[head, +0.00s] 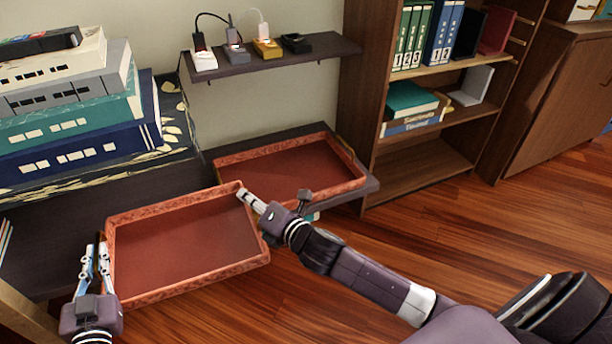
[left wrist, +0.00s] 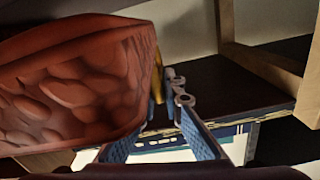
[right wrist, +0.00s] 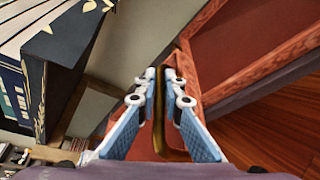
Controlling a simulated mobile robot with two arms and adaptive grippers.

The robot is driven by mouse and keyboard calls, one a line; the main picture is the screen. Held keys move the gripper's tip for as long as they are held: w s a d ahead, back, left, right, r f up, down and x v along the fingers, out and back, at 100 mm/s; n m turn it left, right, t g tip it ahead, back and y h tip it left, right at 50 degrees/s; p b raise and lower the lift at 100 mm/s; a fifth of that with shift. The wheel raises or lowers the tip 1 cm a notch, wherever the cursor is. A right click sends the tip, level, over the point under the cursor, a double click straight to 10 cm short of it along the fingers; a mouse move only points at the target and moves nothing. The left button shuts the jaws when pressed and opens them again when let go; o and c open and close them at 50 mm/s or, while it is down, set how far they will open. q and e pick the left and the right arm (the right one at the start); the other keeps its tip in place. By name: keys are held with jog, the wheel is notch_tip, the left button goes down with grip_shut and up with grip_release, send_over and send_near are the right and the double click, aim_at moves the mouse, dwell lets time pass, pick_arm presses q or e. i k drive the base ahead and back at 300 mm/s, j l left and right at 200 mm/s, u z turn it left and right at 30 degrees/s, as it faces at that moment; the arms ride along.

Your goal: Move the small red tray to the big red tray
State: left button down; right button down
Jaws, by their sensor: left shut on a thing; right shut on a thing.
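The small red tray (head: 185,240) is rectangular with a patterned rim and looks empty. It is held up between my two grippers, partly over the floor. My left gripper (head: 94,256) is shut on its left end; the left wrist view shows a gold handle (left wrist: 158,78) at the fingertips beside the tray wall (left wrist: 75,90). My right gripper (head: 248,198) is shut at its right end; the right wrist view shows a gold handle (right wrist: 158,115) between the fingers. The big red tray (head: 290,170) rests on the dark low shelf behind and to the right, and looks empty.
A wall shelf (head: 275,58) with small devices hangs above the big tray. A wooden bookcase (head: 430,160) stands at right. The wooden floor (head: 460,220) in front is open.

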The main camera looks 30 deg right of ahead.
aim_at(284, 177)
jog(key=k+l, duration=0.15)
jog(key=l, duration=0.25)
jog(key=k+l, duration=0.1)
jog(key=l, duration=0.35)
jog(key=k+l, duration=0.15)
jog(key=l, duration=0.25)
jog(key=i+l, duration=0.3)
jog(key=l, duration=0.2)
jog(key=i+l, duration=0.1)
jog(key=i, duration=0.55)
